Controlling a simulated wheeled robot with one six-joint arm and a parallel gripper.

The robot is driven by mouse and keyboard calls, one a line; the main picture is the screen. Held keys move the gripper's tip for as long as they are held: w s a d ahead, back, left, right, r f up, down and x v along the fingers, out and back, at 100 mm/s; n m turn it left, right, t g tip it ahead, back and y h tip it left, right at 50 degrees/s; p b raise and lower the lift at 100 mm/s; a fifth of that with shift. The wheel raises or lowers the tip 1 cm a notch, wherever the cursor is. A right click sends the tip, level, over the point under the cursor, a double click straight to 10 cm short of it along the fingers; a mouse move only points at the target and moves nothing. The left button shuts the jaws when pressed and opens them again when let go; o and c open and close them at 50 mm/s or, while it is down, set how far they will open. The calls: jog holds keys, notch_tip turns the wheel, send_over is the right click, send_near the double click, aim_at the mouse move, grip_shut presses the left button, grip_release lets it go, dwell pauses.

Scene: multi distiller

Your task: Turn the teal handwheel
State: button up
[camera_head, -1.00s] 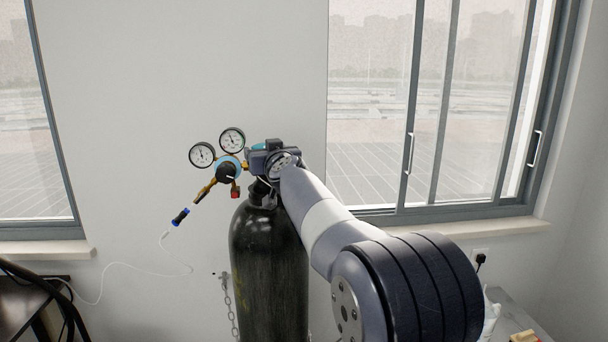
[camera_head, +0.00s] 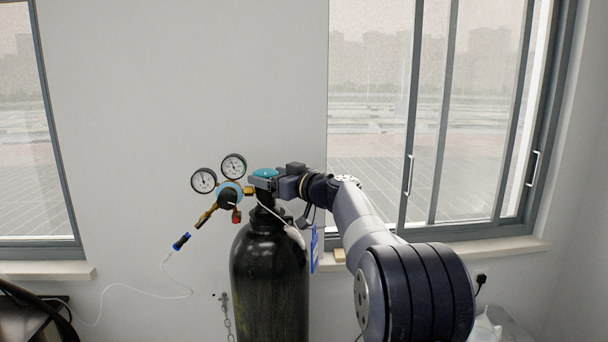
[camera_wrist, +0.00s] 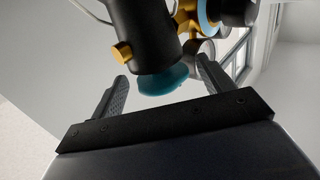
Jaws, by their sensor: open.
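The teal handwheel (camera_head: 265,173) sits on top of a black gas cylinder (camera_head: 268,265). In the wrist view the handwheel (camera_wrist: 163,80) lies between my two spread fingers, with space on each side. My gripper (camera_head: 270,181) comes in from the right at the height of the handwheel. In the wrist view my gripper (camera_wrist: 162,84) is open, with one finger on each side of the wheel. I cannot tell whether a finger touches it. Part of the handwheel is hidden by my gripper in the head view.
A regulator (camera_head: 228,197) with two round gauges is mounted left of the valve, close to my gripper. A white hose (camera_head: 140,290) hangs from it. A chain (camera_head: 226,318) hangs beside the cylinder. A window (camera_head: 430,110) and its sill stand behind on the right.

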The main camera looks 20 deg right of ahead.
jog(key=b+v, duration=0.3)
jog(key=v, duration=0.7)
jog(key=shift+b, duration=0.35)
jog(key=p+x, duration=0.4)
jog(key=x, duration=0.5)
jog(key=shift+w+a+r+p, duration=0.15)
jog(key=shift+w+a+p, duration=0.15)
jog(key=shift+p, duration=0.1)
jog(key=shift+w+a+f+b, duration=0.3)
jog(key=shift+w+f+b, duration=0.15)
jog(key=shift+b, duration=0.2)
jog(key=m+t+h+b, duration=0.1)
jog(key=h+b, duration=0.1)
jog(key=b, duration=0.1)
jog(key=shift+s+m, duration=0.2)
jog(key=shift+m, duration=0.2)
jog(key=shift+a+r+m+t+h+b, duration=0.15)
jog(key=shift+m+t+h+b, duration=0.65)
jog(key=shift+h, duration=0.7)
jog(key=shift+p, duration=0.35)
